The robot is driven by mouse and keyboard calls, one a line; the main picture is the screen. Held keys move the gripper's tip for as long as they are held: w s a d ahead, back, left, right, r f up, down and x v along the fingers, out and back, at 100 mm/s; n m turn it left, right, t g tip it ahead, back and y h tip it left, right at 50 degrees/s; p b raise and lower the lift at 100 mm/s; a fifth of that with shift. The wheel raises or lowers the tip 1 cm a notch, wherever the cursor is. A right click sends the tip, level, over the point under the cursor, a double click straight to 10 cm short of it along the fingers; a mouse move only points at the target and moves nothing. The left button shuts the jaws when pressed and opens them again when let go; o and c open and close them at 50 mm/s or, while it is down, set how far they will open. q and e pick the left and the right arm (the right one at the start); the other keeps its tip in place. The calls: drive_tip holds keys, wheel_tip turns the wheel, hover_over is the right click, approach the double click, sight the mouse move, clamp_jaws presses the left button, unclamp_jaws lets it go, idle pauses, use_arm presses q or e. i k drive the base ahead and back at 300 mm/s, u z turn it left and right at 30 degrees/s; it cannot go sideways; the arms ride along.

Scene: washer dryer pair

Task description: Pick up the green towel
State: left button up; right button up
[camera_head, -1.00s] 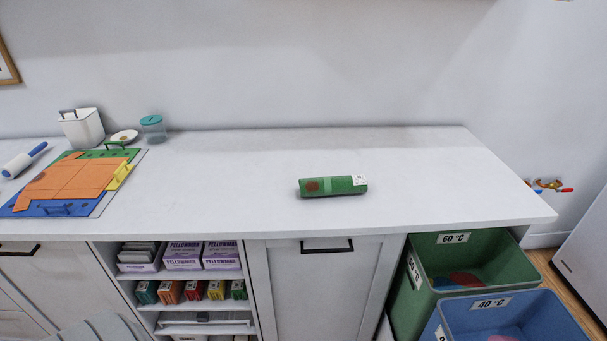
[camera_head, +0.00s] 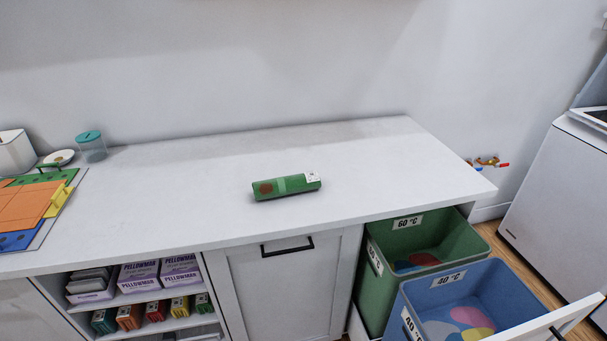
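The green towel (camera_head: 287,186) is a rolled bundle lying on its side on the white countertop (camera_head: 370,165), near the middle of the head view. It has a brown round patch at its left part, a lighter green band, and a white tag at its right end. Nothing touches it. Neither of my grippers shows in the view.
Below the counter are shelves of boxes (camera_head: 138,275), a green 60 °C bin (camera_head: 378,285) and a blue 40 °C bin (camera_head: 440,292). The counter around the towel is clear.

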sight(271, 188)
drive_tip(key=u, duration=1.1)
drive_tip(key=k, duration=1)
drive_tip(key=z, duration=1.6)
drive_tip(key=i, duration=0.5)
